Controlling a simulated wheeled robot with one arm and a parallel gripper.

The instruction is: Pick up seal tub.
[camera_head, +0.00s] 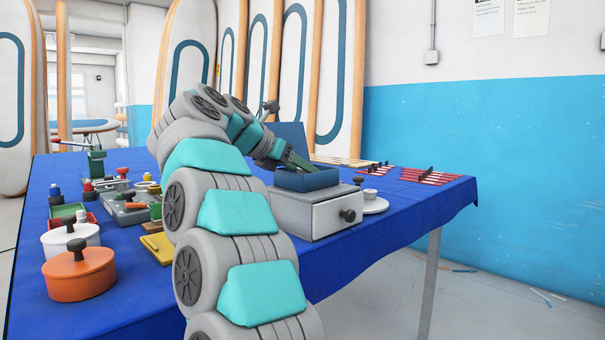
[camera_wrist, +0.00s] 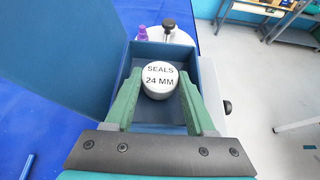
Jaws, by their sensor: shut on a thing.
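The seal tub (camera_wrist: 160,78) is a small round tub with a white lid marked "SEALS 24 MM" in the wrist view. It sits within an open blue box (camera_wrist: 206,72), between the two green fingers of my gripper (camera_wrist: 158,92). My gripper is shut on the tub. In the head view the blue box (camera_head: 306,180) rests on top of a grey drawer unit (camera_head: 292,213), and my gripper (camera_head: 296,163) reaches down into it. The tub is hidden there by the box walls. I cannot tell whether the tub is lifted off the box floor.
A white round lidded thing (camera_head: 374,204) stands right of the drawer unit. An orange pot (camera_head: 79,273), a white pot (camera_head: 70,238) and several small parts crowd the table's left. A blue raised panel (camera_wrist: 62,50) stands close left of the box. Red strips (camera_head: 430,176) lie at the far right.

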